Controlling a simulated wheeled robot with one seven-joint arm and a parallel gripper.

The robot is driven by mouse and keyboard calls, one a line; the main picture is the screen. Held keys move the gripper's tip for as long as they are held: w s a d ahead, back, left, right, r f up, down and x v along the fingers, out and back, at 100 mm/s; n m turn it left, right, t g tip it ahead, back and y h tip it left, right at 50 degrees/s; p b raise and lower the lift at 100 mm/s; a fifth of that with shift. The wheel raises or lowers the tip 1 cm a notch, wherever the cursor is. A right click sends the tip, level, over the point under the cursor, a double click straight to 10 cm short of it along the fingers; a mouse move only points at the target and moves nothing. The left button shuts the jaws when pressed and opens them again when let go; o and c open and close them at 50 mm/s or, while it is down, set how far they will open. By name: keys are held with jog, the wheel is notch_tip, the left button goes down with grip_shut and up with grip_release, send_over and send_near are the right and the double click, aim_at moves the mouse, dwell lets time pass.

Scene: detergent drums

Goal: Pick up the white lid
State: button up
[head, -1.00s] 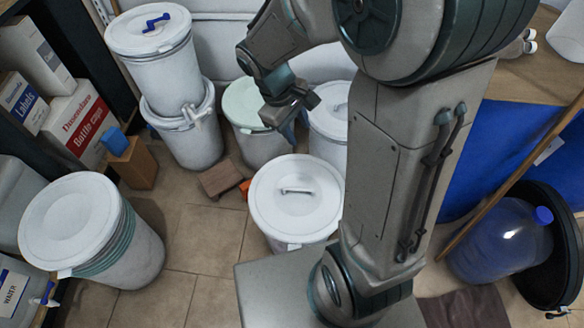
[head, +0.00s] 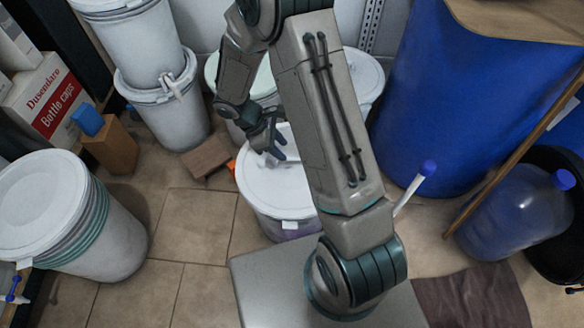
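A round white lid (head: 262,187) lies on the drum in the middle of the head view, just behind my base. My forearm hides its right side, and my gripper hides part of its back and middle. My gripper (head: 276,151) points down over the back part of this lid. Its fingers look spread apart, and I see nothing between them. I cannot tell whether the fingertips touch the lid or its handle.
Another white-lidded drum (head: 100,240) stands at the left. Stacked drums (head: 160,95) stand behind it, beside a wooden block (head: 112,148). A blue barrel (head: 450,90), a wooden pole (head: 510,165) and a water bottle (head: 510,215) are at the right. Tiled floor is clear at front left.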

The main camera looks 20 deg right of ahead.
aim_at(290, 158)
jog(key=b+x, duration=0.2)
jog(key=x, duration=0.5)
jog(key=shift+f+b, duration=0.2)
jog(key=shift+b, duration=0.2)
grip_shut()
